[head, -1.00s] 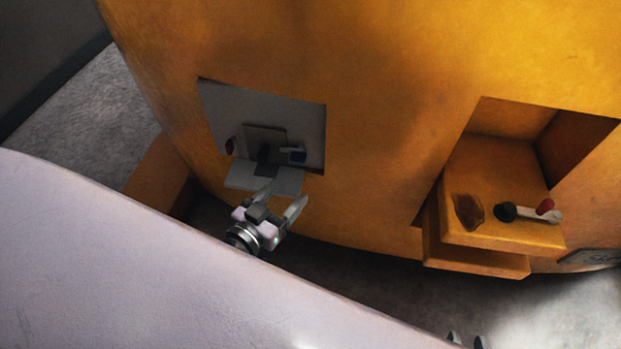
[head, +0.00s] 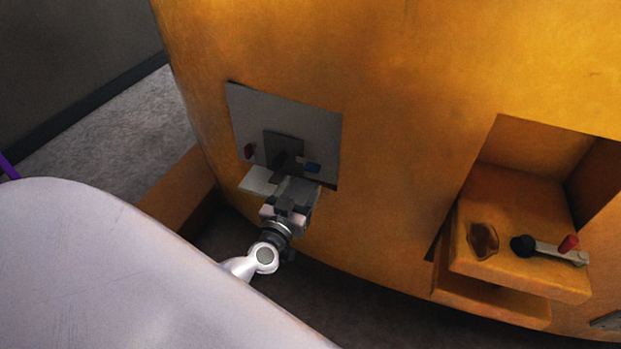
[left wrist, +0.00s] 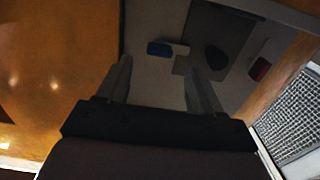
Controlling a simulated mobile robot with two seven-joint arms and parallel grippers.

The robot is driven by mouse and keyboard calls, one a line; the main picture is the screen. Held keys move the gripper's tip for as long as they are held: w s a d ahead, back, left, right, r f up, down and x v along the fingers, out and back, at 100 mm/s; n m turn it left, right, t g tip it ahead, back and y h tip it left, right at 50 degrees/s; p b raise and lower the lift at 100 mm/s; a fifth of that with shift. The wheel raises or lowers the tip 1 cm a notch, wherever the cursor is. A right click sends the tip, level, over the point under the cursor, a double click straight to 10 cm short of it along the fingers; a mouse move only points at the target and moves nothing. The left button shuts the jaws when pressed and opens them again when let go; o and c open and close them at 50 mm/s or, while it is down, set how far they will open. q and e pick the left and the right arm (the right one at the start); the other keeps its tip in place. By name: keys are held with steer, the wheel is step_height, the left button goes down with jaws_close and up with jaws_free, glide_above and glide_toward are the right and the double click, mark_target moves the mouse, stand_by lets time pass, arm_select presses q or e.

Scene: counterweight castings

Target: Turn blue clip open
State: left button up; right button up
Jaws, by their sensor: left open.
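The blue clip (head: 312,168) sits on the right side of a dark plate on a grey panel (head: 315,135) set into the orange casting. In the left wrist view the blue clip (left wrist: 162,48) lies just beyond the fingertips, roughly between them. My left gripper (head: 297,187) is open and empty, in front of the panel just below the blue clip. Its two fingers (left wrist: 160,70) point toward the panel in the left wrist view. I cannot tell whether they touch anything. My right gripper is not in view.
A red clip (head: 249,151) sits on the plate's other side, with a dark knob (head: 281,160) between. A pale ledge (head: 257,180) juts out below. At right, an orange recess holds a lever with a black hub (head: 522,246) and red knob (head: 569,243).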

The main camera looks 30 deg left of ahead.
mark_target(310, 172)
arm_select(q)
steer(key=shift+b+x, duration=0.7)
steer(key=shift+x, duration=2.15)
steer(key=c, duration=1.1)
